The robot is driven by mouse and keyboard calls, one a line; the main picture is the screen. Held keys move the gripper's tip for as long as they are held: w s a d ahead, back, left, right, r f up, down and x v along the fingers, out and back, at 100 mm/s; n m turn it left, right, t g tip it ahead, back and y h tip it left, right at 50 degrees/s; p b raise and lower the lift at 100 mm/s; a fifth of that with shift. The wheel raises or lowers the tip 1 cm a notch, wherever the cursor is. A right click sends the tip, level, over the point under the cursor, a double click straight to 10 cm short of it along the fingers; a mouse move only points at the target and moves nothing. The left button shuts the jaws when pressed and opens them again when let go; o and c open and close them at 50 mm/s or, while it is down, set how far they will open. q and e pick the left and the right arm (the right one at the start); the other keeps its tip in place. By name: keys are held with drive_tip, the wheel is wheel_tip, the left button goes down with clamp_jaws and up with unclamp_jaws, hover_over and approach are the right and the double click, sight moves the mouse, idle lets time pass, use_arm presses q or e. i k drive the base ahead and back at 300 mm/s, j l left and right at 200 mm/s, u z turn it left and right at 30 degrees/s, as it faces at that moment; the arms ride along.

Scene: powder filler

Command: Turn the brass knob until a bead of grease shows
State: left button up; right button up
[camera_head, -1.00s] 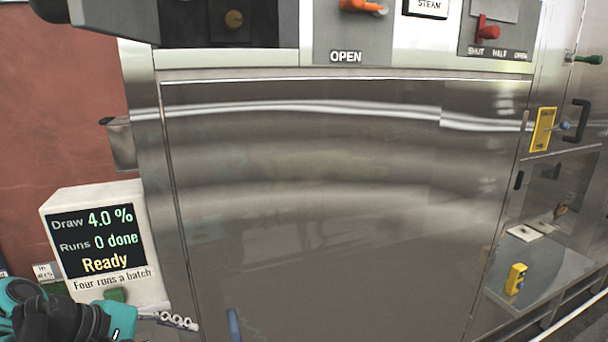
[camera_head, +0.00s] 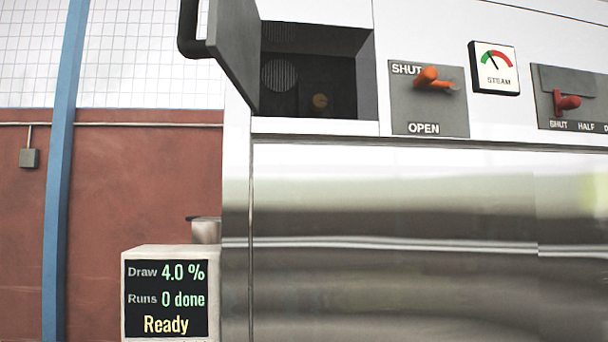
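A grey hinged door (camera_head: 233,50) with a dark handle stands swung open at the recess's left side. Neither of my grippers is in view.
Right of the recess are an orange lever (camera_head: 432,78) on a SHUT/OPEN plate, a steam gauge (camera_head: 494,68) and a red lever (camera_head: 566,102). A display box (camera_head: 170,251) reads "Draw 4.0 %, Runs 0 done, Ready". A blue post (camera_head: 62,180) stands at left.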

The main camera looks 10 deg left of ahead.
sight(318, 101)
drive_tip(key=k+j, duration=0.15)
drive_tip(key=j, duration=0.25)
drive_tip(key=k+j+z, duration=0.15)
drive_tip(key=j, duration=0.25)
drive_tip(key=k+j, duration=0.1)
drive_tip(key=j, duration=0.35)
drive_tip(key=k+j+z, duration=0.1)
drive_tip(key=j, duration=0.25)
